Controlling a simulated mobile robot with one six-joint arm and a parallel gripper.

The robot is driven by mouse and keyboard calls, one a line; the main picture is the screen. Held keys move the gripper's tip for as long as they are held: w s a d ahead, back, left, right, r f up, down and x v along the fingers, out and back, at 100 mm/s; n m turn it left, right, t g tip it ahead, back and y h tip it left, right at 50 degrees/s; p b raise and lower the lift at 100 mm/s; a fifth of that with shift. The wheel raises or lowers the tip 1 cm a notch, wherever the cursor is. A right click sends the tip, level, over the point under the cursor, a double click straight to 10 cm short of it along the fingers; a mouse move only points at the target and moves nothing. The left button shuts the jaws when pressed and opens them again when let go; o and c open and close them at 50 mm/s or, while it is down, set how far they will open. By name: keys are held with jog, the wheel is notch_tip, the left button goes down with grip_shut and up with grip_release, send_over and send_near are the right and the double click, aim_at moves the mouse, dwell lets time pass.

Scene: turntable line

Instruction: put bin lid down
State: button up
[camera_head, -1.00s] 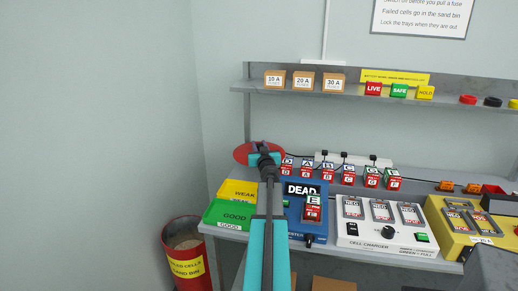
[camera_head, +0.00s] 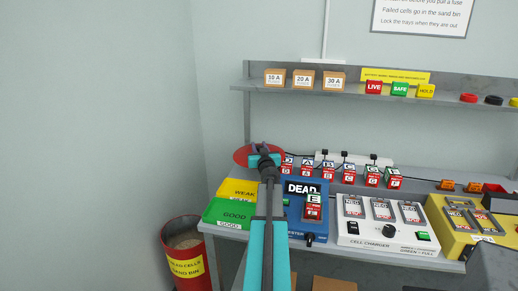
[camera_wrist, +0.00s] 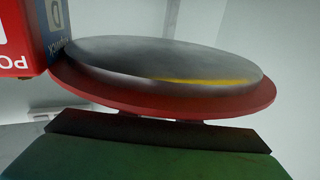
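The bin lid (camera_head: 241,154) is a round red disc at the left end of the bench, partly hidden behind my gripper. In the wrist view the lid (camera_wrist: 165,68) fills the middle, with a grey face and a red rim, right up against my gripper (camera_wrist: 160,128). My gripper (camera_head: 264,158) appears shut on the lid; the exact hold is hidden. Whether the lid touches the bench cannot be told. The red sand bin (camera_head: 187,267) stands open on the floor at lower left, with sand showing inside.
A red-and-blue cell (camera_wrist: 38,35) is close beside the lid in the wrist view. Yellow (camera_head: 238,189) and green (camera_head: 228,214) trays lie on the bench, with the blue tester (camera_head: 292,214) and cell charger (camera_head: 372,240) to their right. A shelf (camera_head: 300,94) runs above.

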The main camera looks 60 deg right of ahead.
jog(key=o, duration=0.3)
jog(key=shift+r+p, duration=0.25)
jog(key=shift+p, duration=0.15)
jog(key=shift+r+p, duration=0.2)
jog(key=shift+p, duration=0.1)
jog(key=shift+s+a+f+b, duration=0.25)
jog(key=shift+s+a+b, duration=0.1)
jog(key=b+v, duration=0.2)
jog(key=v, duration=0.9)
jog(key=shift+b, duration=0.3)
jog(key=shift+r, duration=0.15)
